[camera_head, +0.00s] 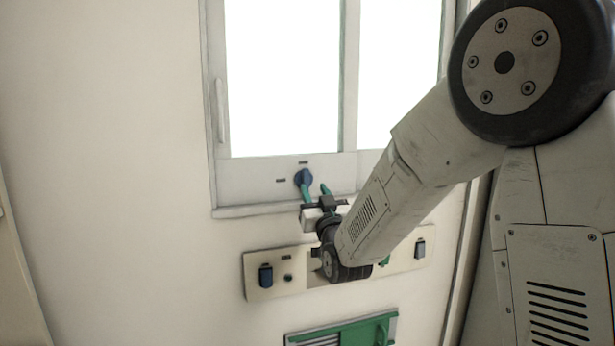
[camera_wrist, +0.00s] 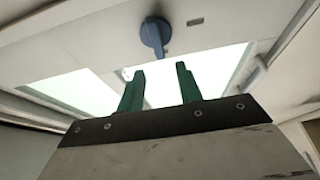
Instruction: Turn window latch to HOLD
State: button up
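The window latch (camera_head: 303,178) is a round blue knob on the white panel below the window, with small dark label plates above it and to its left. Their lettering is too small to read. In the wrist view the latch (camera_wrist: 155,36) shows a round hub with a short lever. My gripper (camera_head: 316,188) has two green fingers and is just below and right of the latch. In the wrist view my gripper (camera_wrist: 161,70) has its fingers apart with nothing between them. The latch lies beyond the fingertips, and I see no contact.
The bright window (camera_head: 283,80) has a white frame and sill. Below it a cream switch panel (camera_head: 255,282) carries dark switches, partly hidden by my arm. A green rack (camera_head: 345,330) is lower on the wall. The wall to the left is bare.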

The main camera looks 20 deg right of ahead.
aim_at(307, 174)
jog(key=x, duration=0.7)
jog(key=shift+w+r, duration=0.2)
jog(key=shift+f, duration=0.1)
grip_shut()
